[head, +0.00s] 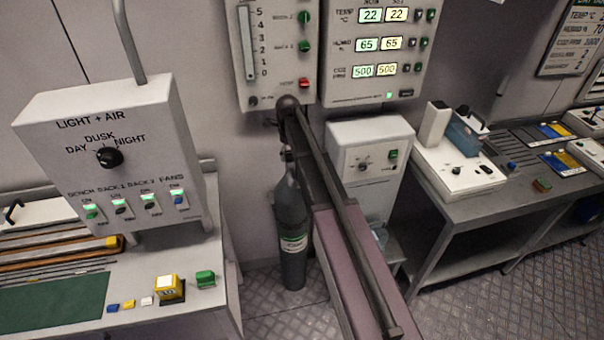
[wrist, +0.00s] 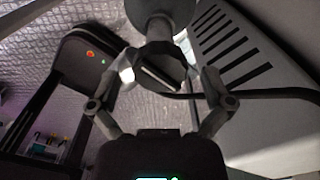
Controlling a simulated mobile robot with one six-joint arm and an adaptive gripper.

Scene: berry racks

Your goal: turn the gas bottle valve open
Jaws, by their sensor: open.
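The gas bottle (head: 293,235) is a dark grey upright cylinder with a pale label band, standing on the floor against the wall in the head view. Its narrow neck and valve (head: 289,158) are at the top, small and partly merged with my arm. In the wrist view, the grey valve (wrist: 160,72), with a pale bar across it, sits between the fingers, with a rounded grey part of the bottle (wrist: 160,12) beyond. My gripper (wrist: 158,62) is open, one finger on each side of the valve. Whether the fingers touch it I cannot tell.
A light and air control box (head: 105,150) stands on the left bench. A wall panel (head: 275,50) hangs above the bottle. A white cabinet (head: 370,150) stands right of it, then a bench with devices (head: 460,180). A slotted pale panel (wrist: 235,50) is close right in the wrist view.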

